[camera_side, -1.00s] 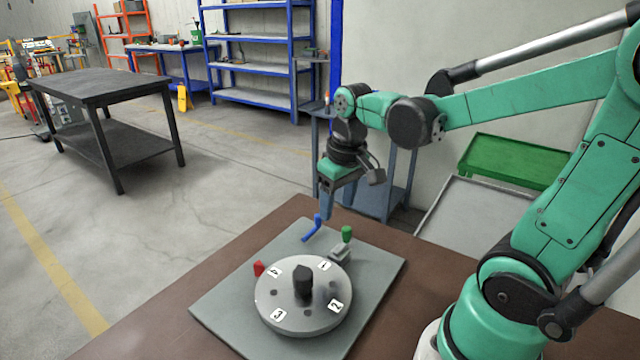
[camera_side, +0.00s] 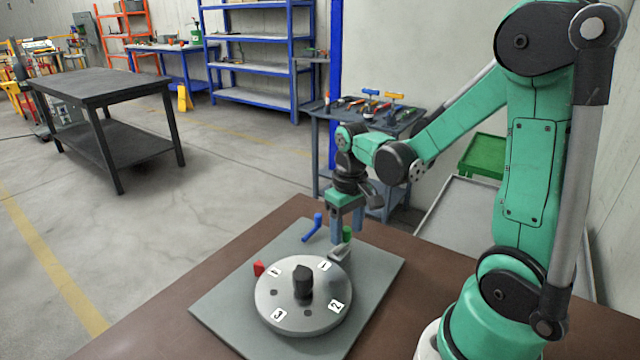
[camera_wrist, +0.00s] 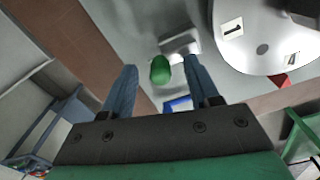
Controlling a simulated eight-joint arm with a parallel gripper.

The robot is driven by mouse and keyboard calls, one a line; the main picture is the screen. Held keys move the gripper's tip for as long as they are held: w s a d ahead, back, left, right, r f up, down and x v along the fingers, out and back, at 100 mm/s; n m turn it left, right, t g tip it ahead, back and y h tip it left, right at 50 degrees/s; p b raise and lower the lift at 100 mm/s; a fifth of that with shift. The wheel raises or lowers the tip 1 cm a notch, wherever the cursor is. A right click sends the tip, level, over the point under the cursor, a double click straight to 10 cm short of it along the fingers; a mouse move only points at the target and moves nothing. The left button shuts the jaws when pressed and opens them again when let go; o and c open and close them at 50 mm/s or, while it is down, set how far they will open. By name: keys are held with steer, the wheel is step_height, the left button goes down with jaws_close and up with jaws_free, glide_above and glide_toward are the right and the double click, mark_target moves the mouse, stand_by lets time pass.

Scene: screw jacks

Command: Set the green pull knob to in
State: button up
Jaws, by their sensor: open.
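The green pull knob (camera_side: 347,233) stands at the back right of the grey plate, beside its small grey block (camera_side: 340,253). In the wrist view the green knob (camera_wrist: 160,69) lies between the two blue fingers, with the grey block (camera_wrist: 181,44) just beyond it. My gripper (camera_side: 347,238) is open and low around the knob; a gap shows between the knob and each finger in the wrist view (camera_wrist: 158,75). In the side view a finger partly hides the knob. I cannot tell how far in the knob sits.
A round grey dial (camera_side: 303,318) with numbered labels and a dark central knob fills the front of the plate (camera_side: 225,300). A red handle (camera_side: 259,268) is at its left, and a blue handle (camera_side: 313,228) stands close left of my gripper. Brown table (camera_side: 420,260) is clear on the right.

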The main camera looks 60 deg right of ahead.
jaws_close()
stand_by(1.4)
